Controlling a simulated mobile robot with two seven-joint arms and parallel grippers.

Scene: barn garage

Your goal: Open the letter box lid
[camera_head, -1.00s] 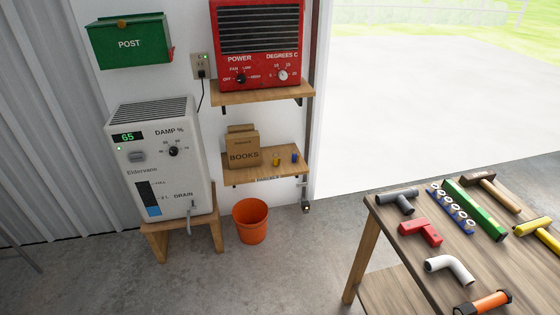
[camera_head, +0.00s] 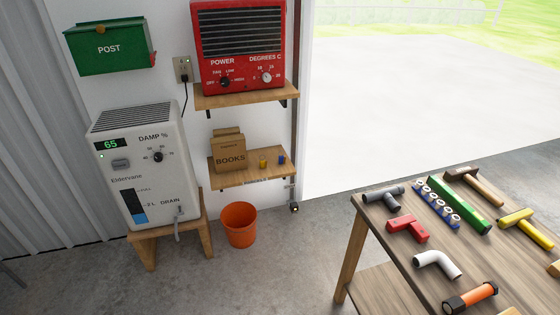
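The green letter box (camera_head: 112,56), marked POST, is fixed to the white wall at the upper left. Its lid (camera_head: 104,26) lies shut on top, with a small brass-coloured knob (camera_head: 101,29) at the front edge. A small red piece (camera_head: 153,59) shows on the box's right side. Neither of my grippers shows in the head view.
A white dehumidifier (camera_head: 142,165) on a wooden stand is below the letter box. A red heater (camera_head: 238,45) and a books carton (camera_head: 229,152) sit on shelves to the right. An orange bucket (camera_head: 239,225) is on the floor. A tool table (camera_head: 372,225) stands at the right.

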